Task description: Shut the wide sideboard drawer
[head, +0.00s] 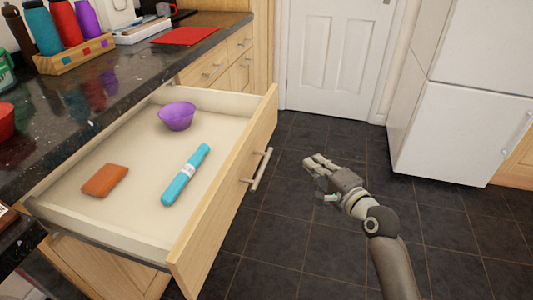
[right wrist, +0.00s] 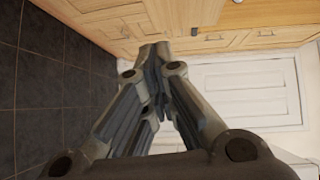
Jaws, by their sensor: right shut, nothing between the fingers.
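The wide sideboard drawer (head: 225,199) is pulled far out from under the dark granite counter, with its front facing right. Its bar handle (head: 258,168) is on the outer face. Inside lie a purple bowl (head: 177,116), a turquoise tube-like item with a pale band (head: 186,175) and an orange-brown block (head: 105,180). My right gripper (head: 318,163) is shut and empty. In the head view it is to the right of the handle, apart from it, over the floor. In the right wrist view its fingertips (right wrist: 155,50) meet. My left gripper is not in view.
The granite counter (head: 125,75) holds several bottles in a wooden rack (head: 75,55) and a red mat (head: 185,36). Smaller drawers (head: 212,68) sit farther back. A white door (head: 335,55) and a white fridge (head: 460,120) stand beyond. The dark tiled floor (head: 300,240) is clear.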

